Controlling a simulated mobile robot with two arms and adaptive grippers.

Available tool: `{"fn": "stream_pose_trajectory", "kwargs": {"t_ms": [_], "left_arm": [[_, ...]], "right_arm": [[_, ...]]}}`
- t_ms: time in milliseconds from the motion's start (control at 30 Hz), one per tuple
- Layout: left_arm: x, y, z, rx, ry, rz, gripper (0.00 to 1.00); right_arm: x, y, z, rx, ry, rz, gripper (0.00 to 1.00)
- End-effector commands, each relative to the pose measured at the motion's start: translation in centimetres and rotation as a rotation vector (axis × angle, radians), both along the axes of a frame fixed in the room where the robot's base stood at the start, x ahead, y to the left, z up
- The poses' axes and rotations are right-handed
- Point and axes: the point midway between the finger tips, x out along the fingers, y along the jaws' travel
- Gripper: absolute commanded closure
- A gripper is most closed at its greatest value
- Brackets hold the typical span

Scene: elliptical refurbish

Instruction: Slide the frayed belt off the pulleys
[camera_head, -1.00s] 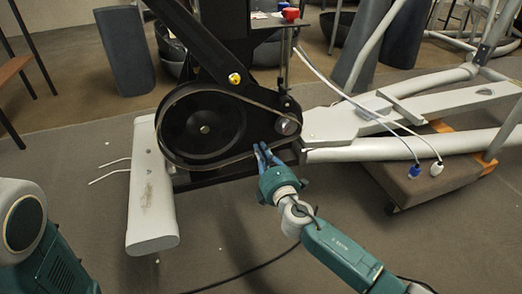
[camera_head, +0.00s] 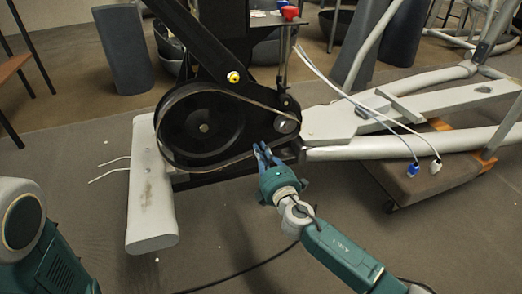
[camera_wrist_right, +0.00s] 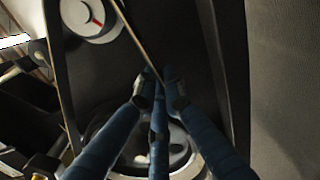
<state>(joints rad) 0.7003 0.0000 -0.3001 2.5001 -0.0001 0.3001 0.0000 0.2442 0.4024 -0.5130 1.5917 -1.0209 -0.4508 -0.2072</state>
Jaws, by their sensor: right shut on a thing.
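The belt (camera_head: 228,161) is a thin loop around the large black pulley (camera_head: 190,128) and the small pulley (camera_head: 286,126) on the black frame. Fraying is too small to make out. My right gripper (camera_head: 260,147) is at the belt's lower run, just below and left of the small pulley. In the right wrist view, the belt (camera_wrist_right: 138,42) runs down to my right gripper's fingertips (camera_wrist_right: 158,88), which are shut on it. Part of the belt is hidden behind the fingers. Of my left arm only a link shows at the lower left; its gripper is out of view.
A black arm bar with a yellow knob (camera_head: 234,77) crosses above the large pulley. A white end foot (camera_head: 150,200) stands left. Grey frame rails and cables with blue and white plugs (camera_head: 413,169) lie right, above a padded dolly (camera_head: 425,185). The front floor is mostly clear.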

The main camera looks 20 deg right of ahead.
Motion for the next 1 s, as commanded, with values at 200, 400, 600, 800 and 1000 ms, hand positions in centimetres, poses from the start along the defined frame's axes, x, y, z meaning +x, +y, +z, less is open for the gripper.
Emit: {"fn": "stream_pose_trajectory", "kwargs": {"t_ms": [200, 400, 600, 800, 1000], "left_arm": [[0.00, 0.00, -0.04, 0.000, 0.000, 0.000, 0.49], [0.01, 0.00, 0.00, 0.000, 0.000, 0.000, 0.49], [0.01, 0.00, 0.06, 0.000, 0.000, 0.000, 0.49], [0.01, -0.01, 0.08, 0.000, 0.000, 0.000, 0.49], [0.02, -0.01, 0.07, 0.000, 0.000, 0.000, 0.49]], "right_arm": [[-0.35, 0.86, -0.72, 0.006, 0.011, 0.017, 1.00], [-0.50, 0.85, -0.74, 0.006, 0.012, 0.016, 1.00], [-0.78, 0.84, -0.73, 0.006, 0.011, 0.016, 1.00], [-0.93, 0.85, -0.71, 0.006, 0.011, 0.017, 1.00], [-0.93, 0.85, -0.72, 0.006, 0.011, 0.017, 1.00]]}}
